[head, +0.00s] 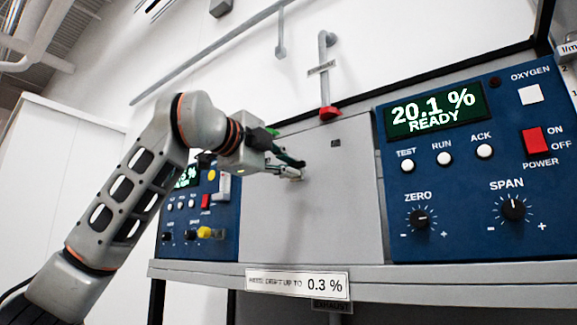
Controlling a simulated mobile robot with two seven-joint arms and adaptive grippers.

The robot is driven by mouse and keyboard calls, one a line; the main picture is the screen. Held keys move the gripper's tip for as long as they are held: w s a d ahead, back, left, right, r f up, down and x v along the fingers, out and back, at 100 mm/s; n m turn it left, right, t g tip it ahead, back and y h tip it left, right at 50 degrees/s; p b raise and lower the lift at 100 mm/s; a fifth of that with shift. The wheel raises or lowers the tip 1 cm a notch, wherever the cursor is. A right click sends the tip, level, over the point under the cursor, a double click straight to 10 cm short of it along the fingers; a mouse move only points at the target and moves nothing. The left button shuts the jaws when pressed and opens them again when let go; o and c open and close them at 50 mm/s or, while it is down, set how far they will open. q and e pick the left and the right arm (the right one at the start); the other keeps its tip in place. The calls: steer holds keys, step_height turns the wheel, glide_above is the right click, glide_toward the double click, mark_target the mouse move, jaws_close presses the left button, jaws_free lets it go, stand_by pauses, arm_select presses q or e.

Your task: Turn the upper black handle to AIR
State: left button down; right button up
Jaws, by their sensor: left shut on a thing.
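My left gripper (296,169) reaches in from the left, in front of the grey panel (335,205) between the two blue analyser units. Its fingers are closed at a small fitting on this panel, and it is shut on what looks like the upper black handle. The fingers hide nearly all of the handle, so I cannot tell which way it points. No AIR mark is readable. A small dark mark (336,142) sits at the panel's upper part. My right gripper is not in view.
The right blue unit (470,165) reads 20.1 % READY. The left blue unit (222,232), partly behind my arm, has a yellow knob (205,232). A pipe with a red handle (329,113) rises above the panel. A shelf edge (420,275) with a 0.3 % label (298,283) runs below.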

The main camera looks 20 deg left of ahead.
arm_select(q)
steer(key=c, duration=2.1)
jaws_free()
steer(key=v, duration=1.2)
steer(key=shift+r, duration=0.1)
